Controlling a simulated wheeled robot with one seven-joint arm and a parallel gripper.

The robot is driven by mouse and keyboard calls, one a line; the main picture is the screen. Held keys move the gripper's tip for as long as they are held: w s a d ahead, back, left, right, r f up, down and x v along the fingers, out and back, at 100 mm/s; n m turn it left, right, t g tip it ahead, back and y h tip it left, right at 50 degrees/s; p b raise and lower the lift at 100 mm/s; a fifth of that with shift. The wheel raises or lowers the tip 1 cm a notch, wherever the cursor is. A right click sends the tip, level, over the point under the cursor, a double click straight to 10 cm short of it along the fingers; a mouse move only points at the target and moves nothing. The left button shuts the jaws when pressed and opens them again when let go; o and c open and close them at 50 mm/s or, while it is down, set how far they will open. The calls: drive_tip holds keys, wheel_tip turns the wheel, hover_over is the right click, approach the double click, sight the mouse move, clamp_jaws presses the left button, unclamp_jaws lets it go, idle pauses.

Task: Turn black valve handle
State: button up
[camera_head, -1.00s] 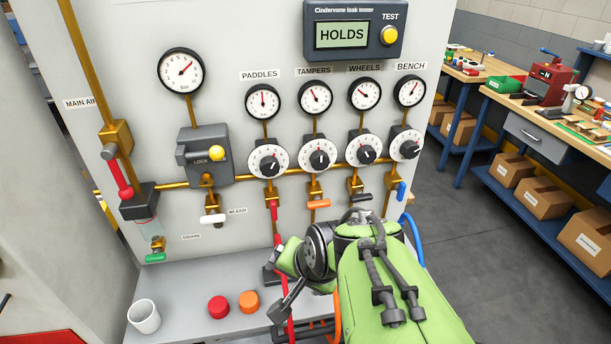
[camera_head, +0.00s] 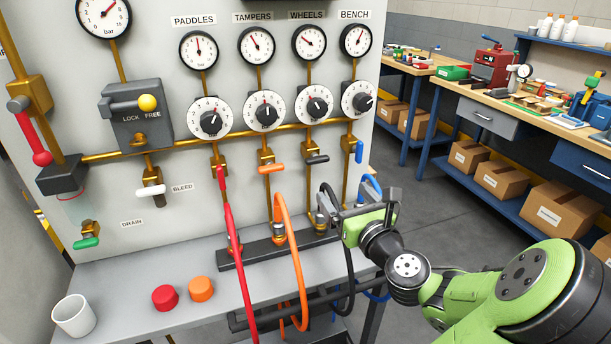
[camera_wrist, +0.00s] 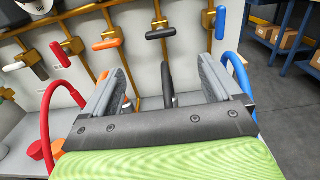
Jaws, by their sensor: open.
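The black valve handle (camera_head: 317,159) is a short bar on the brass pipe below the WHEELS gauge and dial. It lies roughly horizontal. My gripper (camera_head: 366,207) is in front of the panel, lower and to the right of the handle, and apart from it. A black hose (camera_wrist: 167,85) stands upright between the fingers, below the handle. Nothing is seen held.
An orange handle (camera_head: 271,169) is left of the black one and a blue handle (camera_head: 359,151) right. Red (camera_head: 234,240) and orange (camera_head: 297,250) hoses loop in front of the shelf (camera_head: 130,285). A white cup (camera_head: 74,315) and two caps stand at left.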

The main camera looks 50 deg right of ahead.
drive_tip(key=p, duration=1)
approach(319, 162)
drive_tip(key=p+x, duration=0.1)
drive_tip(key=x, duration=1)
drive_tip(key=shift+p, duration=0.4)
drive_tip(key=c, duration=1.1)
